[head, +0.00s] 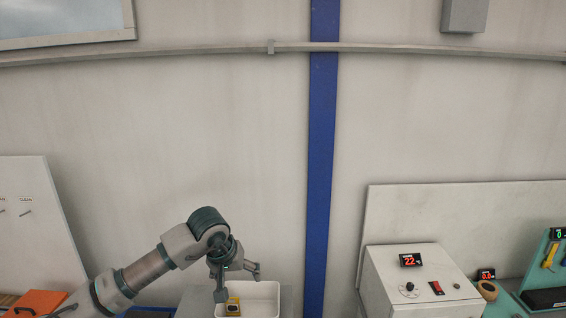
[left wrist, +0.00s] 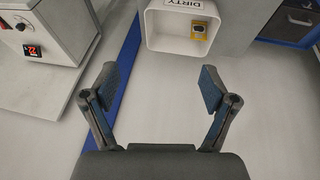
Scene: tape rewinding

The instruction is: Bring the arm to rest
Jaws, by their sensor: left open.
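My left arm comes in from the lower left in the head view. My left gripper (head: 238,286) is open, its fingers apart and pointing down in front of the white bin. In the left wrist view the open left gripper (left wrist: 159,88) has nothing between its fingers. My right gripper is in neither view.
A white bin (head: 270,292) holds a small yellow and dark item (head: 233,307). In the left wrist view the bin (left wrist: 165,38) is labelled DIRTY and the item (left wrist: 198,30) lies inside it. A white box with a red display (head: 410,260) stands at the right. An orange object (head: 38,303) is at lower left.

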